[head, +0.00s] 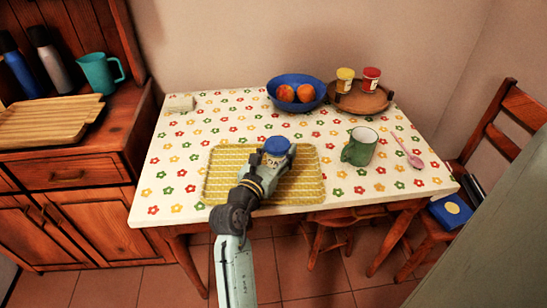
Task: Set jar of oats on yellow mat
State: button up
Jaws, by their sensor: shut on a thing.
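A jar with a blue lid (276,145), seemingly the jar of oats, is in my gripper (277,158). The gripper is shut on it, and the fingers and arm hide most of its body. The jar looks upright, over the upper middle of the yellow mat (222,161). I cannot tell whether its base touches the mat. The mat lies flat near the front edge of the table, and my arm covers part of its lower middle.
A green mug (359,149) stands just right of the mat, with a pink spoon (408,151) beyond. Behind are a blue fruit bowl (291,82) and a round brown tray (361,102) with two small jars. The flowered table (178,150) is clear left of the mat.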

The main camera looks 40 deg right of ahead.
jog(key=shift+s+f+b, duration=0.15)
jog(key=shift+f+b, duration=0.45)
jog(key=shift+f, duration=0.15)
jog(key=shift+r, duration=0.1)
jog(key=shift+r, duration=0.1)
jog(key=shift+f, duration=0.25)
jog(key=o, duration=1.4)
jog(key=shift+o, duration=0.2)
